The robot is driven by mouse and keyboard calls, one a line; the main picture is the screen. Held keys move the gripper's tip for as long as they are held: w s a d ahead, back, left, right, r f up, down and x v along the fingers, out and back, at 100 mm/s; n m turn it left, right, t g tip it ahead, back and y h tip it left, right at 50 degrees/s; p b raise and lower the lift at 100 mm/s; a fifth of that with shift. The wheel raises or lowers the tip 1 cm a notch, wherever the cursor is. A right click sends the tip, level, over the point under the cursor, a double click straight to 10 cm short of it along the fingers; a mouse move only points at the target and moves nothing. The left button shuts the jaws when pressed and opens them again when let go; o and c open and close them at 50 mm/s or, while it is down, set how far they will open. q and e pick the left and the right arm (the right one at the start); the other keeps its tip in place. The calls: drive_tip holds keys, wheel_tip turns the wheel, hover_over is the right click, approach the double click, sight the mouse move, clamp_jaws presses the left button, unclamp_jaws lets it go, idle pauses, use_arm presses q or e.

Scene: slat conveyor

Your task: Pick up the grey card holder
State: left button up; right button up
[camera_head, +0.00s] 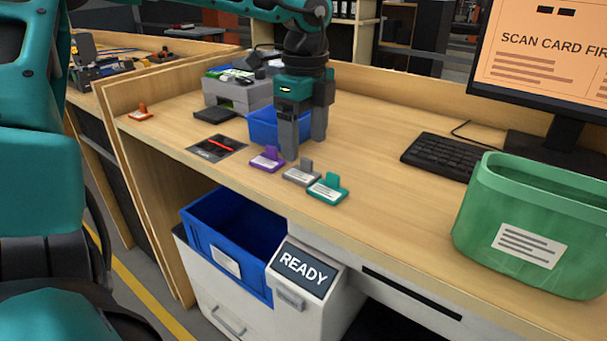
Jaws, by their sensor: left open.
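The grey card holder (301,174) stands on the wooden desk, between a purple card holder (268,159) on its left and a teal card holder (328,188) on its right. Each has a base with a pale label and an upright tab. My left gripper (303,143) points down just behind the grey holder, fingers apart, with nothing seen between them. One finger comes down between the purple and grey holders in the picture. I cannot tell whether it touches either. My right gripper is not in view.
A blue bin (264,125) stands behind my left gripper. A green tub (537,225), a keyboard (437,156) and a monitor (545,50) are on the right. A dark mat (228,151) with a red item lies left. The desk (400,215) is clear right of the teal holder.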

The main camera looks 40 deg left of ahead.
sight(302, 174)
use_arm(q)
drive_tip(key=shift+f, duration=0.65)
drive_tip(key=f, duration=0.2)
drive_tip(key=a+f, duration=0.1)
drive_tip(key=shift+f, duration=0.35)
drive_tip(key=shift+d+f, duration=0.1)
drive_tip(key=shift+f, duration=0.3)
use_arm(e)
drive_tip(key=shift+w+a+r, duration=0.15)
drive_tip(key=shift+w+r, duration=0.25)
use_arm(q)
drive_tip(key=c, duration=1.1)
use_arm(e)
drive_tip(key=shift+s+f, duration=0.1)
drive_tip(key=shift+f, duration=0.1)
use_arm(q)
drive_tip(key=shift+r, duration=0.1)
